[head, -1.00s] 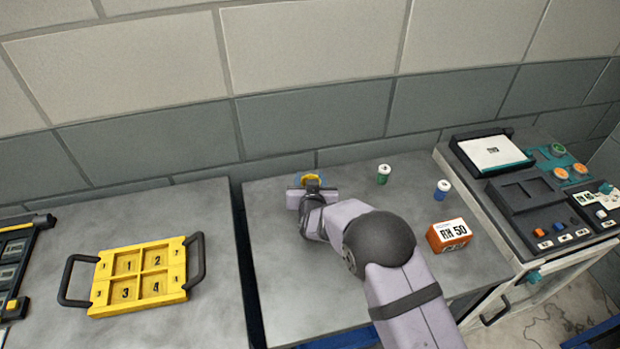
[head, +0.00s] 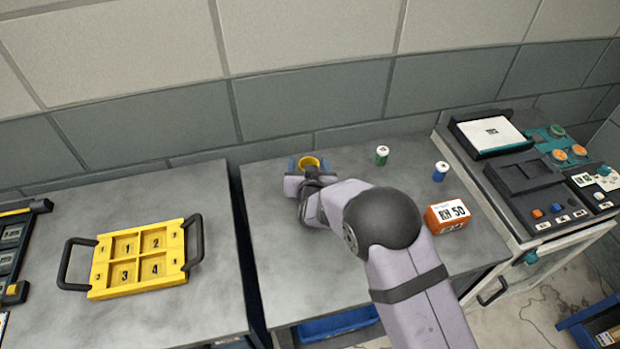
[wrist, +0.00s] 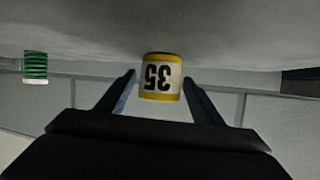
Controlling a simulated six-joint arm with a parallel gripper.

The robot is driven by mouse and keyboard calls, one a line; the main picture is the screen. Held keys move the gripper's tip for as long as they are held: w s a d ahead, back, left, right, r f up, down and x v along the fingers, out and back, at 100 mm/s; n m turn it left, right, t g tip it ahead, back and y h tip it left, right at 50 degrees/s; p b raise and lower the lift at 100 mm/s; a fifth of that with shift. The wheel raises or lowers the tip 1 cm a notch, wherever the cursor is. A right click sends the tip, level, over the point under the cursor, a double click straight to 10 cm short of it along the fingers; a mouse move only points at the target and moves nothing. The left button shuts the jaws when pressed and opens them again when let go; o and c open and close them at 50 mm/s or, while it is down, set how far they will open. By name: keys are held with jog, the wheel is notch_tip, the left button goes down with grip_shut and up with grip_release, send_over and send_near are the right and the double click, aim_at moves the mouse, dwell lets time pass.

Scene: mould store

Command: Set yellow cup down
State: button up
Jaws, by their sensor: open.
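The yellow cup (head: 309,162) is upright on the grey middle table near its back edge. In the wrist view the yellow cup (wrist: 160,78) has a white band with a black "35", seen upside down, and its base appears to meet the table surface. My gripper (head: 308,168) is open around the cup, one blue-tipped finger on each side. In the wrist view my gripper (wrist: 160,85) shows small gaps between the fingers and the cup. My arm hides the table just in front of the cup.
A green can (head: 382,156) and a blue can (head: 440,171) stand to the right, with an orange "RM 50" box (head: 447,216) nearer. A yellow numbered tray (head: 105,288) with black handles lies on the left table, across a gap. A control console (head: 530,175) stands at the far right.

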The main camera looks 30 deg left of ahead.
jog(key=b+v, duration=0.1)
jog(key=v, duration=0.8)
jog(key=shift+s+d+r+b, duration=0.1)
jog(key=shift+s+d+b, duration=0.05)
jog(key=shift+b, duration=0.2)
jog(key=shift+w+d+r, duration=0.25)
jog(key=w+d+r+n+g+h+b, duration=0.1)
jog(key=d+r+n+h, duration=0.15)
jog(key=d, duration=0.95)
jog(key=w+d+r+n+g+h, duration=0.15)
jog(key=d+r, duration=0.25)
jog(key=d, duration=0.8)
jog(key=s+d+f+m+g+h, duration=0.1)
jog(key=s+d+f+m+g, duration=0.2)
jog(key=d, duration=0.7)
jog(key=s+d+f+m+g+h+p, duration=0.1)
jog(key=s+d+f+m+g, duration=0.1)
jog(key=s+d, duration=0.3)
jog(key=s+d+f+m+g+h+p, duration=0.1)
jog(key=s+d+m+g, duration=0.3)
jog(key=s, duration=0.8)
jog(key=shift+s+d+f+m, duration=0.2)
jog(key=shift+d+f+m, duration=0.3)
jog(key=shift+d+f, duration=0.15)
